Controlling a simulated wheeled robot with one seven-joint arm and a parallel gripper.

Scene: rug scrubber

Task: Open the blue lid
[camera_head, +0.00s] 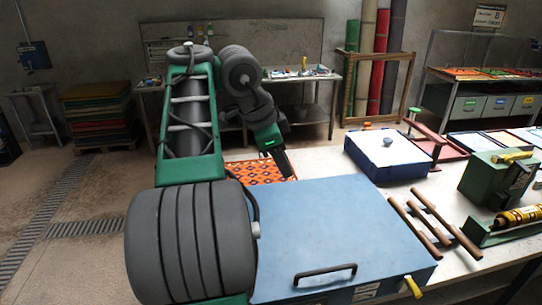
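A large, flat light-blue lid (345,225) lies closed at the front centre, with a black bar handle (325,273) near its front edge. Behind it to the right stands a smaller blue box (378,163) with a pale top and a round grey-blue knob (387,142); its top sits closed. My gripper (284,168) hangs above the far left part of the bench, behind the large lid and left of the smaller box, apart from both. Its fingers are dark and small, and I cannot tell whether they are open.
An orange patterned rug (258,172) lies behind the lid. Wooden-handled bars (435,227), a green machine (497,178) and a yellow cylinder (518,215) are at the right. A yellow lever (413,287) sticks out at the front right corner. Space above the large lid is clear.

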